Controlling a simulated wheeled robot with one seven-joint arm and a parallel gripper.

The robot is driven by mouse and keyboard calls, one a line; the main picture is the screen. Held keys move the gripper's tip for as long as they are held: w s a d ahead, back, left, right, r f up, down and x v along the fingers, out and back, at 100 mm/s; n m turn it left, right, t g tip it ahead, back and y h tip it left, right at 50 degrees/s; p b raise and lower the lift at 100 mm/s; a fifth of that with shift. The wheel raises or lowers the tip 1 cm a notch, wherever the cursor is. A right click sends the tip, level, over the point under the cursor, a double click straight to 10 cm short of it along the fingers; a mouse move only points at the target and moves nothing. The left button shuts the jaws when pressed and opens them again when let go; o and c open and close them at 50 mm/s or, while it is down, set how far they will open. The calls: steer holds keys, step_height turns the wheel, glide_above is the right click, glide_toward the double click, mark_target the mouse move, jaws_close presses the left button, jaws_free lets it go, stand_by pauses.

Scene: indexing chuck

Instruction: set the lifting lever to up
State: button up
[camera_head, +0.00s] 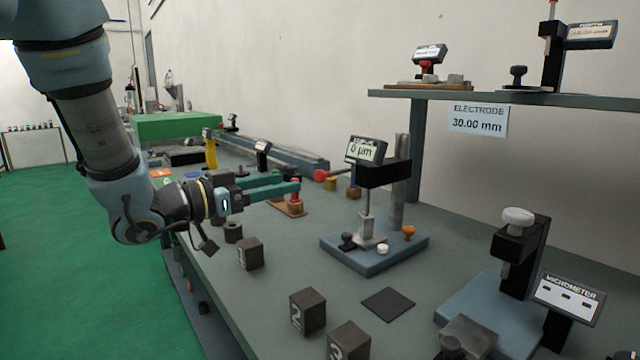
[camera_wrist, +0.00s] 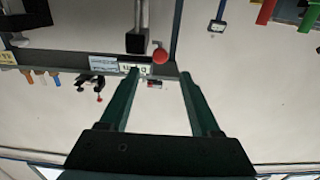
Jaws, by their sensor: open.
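A gauge stand (camera_head: 372,250) with a blue base carries a dark head and a display reading 0 µm. A short lever with a red ball (camera_head: 320,175) sticks out from the left of its head. It lies nearly level, with its ball end slightly lower in the picture. I take this to be the lifting lever. My gripper (camera_head: 287,181) is open and empty, left of the red ball, its green fingers pointing towards it. In the wrist view, the red ball (camera_wrist: 160,56) shows beyond and between my fingertips (camera_wrist: 161,72), apart from both as far as I can tell.
Numbered dark blocks (camera_head: 308,311) and a dark square plate (camera_head: 388,304) lie on the bench in front of the stand. A micrometer stand (camera_head: 519,255) is at the right. A shelf (camera_head: 480,97) runs above it. A red-topped piece (camera_head: 295,197) stands below my fingers.

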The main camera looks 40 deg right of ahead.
mark_target(317, 176)
steer(key=d, duration=0.3)
steer(key=d+p, duration=0.1)
steer(key=d, duration=0.2)
steer(key=d+p, duration=0.1)
steer(key=d, duration=0.3)
steer(key=shift+s, duration=0.25)
steer(key=shift+c, duration=0.3)
jaws_close()
stand_by(0.6)
